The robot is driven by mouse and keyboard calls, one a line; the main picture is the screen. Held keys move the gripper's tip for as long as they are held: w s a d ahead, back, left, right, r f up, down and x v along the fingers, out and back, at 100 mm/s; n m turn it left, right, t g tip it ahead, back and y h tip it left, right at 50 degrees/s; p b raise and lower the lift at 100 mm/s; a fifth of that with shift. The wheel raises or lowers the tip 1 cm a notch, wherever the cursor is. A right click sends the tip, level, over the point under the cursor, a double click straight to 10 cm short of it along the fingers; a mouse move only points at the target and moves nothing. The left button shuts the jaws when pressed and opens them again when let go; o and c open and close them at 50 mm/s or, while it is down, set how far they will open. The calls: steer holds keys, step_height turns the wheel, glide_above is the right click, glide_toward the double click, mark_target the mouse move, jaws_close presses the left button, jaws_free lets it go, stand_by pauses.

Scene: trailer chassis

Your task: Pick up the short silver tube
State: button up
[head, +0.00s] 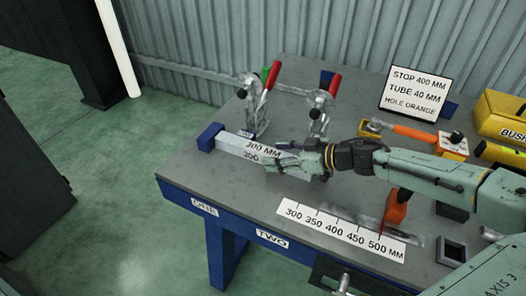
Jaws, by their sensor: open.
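A silver square tube (243,145) marked 300 MM lies on the grey workbench, slanting from upper left to lower right. Its left end is against or very near a blue block (209,136). My gripper (286,158) reaches in from the right, with its fingers at the tube's right end. The jaws are open; they overlap the tube in the picture, and I cannot tell whether they touch or straddle it. The tube's right end is partly hidden by the fingers.
Two red-handled toggle clamps (264,95) (323,100) stand behind the tube. A ruler strip (340,231) marked 300 to 500 MM lies at the front. An orange-handled tool (413,133), a yellow box (503,117) and a sign (416,93) reading STOP 400 MM are at the back right.

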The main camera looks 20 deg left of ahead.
steer(key=shift+c, duration=0.6)
jaws_close()
stand_by(0.4)
